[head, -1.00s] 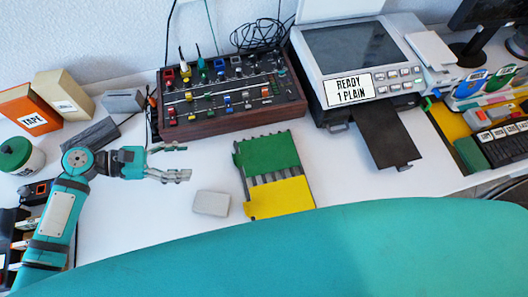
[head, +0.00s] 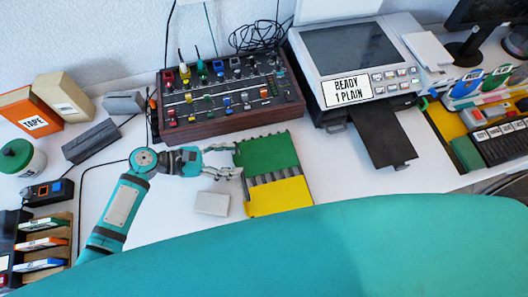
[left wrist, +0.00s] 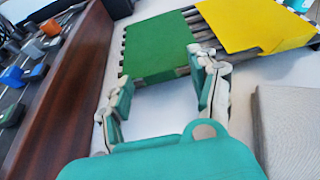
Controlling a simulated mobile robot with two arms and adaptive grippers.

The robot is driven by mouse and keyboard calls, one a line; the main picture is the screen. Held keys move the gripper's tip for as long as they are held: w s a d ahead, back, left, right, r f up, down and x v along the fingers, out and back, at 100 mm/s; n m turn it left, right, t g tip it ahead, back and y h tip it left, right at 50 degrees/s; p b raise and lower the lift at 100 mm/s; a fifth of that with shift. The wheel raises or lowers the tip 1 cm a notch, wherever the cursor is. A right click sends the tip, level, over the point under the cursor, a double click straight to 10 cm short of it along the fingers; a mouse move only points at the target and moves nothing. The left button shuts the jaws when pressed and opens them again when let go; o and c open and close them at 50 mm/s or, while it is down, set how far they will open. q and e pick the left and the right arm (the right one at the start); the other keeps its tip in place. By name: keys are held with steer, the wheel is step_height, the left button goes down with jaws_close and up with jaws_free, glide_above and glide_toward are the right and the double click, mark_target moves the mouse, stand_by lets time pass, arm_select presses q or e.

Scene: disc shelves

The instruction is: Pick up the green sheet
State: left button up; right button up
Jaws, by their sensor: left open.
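The green sheet (head: 268,153) lies on a dark ribbed rack on the white table, behind a yellow sheet (head: 278,196) on the same rack. In the left wrist view the green sheet (left wrist: 160,47) is just ahead of the fingers, and the yellow sheet (left wrist: 240,25) is to its right. My left gripper (head: 240,160) is open at the left edge of the green sheet. In the left wrist view its fingers (left wrist: 155,100) are apart with white table between them. Whether a finger touches the sheet I cannot tell. My right gripper is not in view.
A wooden-sided control box (head: 232,100) with knobs stands close behind the gripper. A grey block (head: 211,203) lies left of the yellow sheet. A printer (head: 355,60) with a dark tray (head: 382,137) stands right of the rack. Bare table lies between rack and tray.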

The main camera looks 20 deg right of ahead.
arm_select(q)
steer(key=shift+a, duration=0.1)
steer(key=c, duration=0.8)
steer(key=shift+r, duration=0.1)
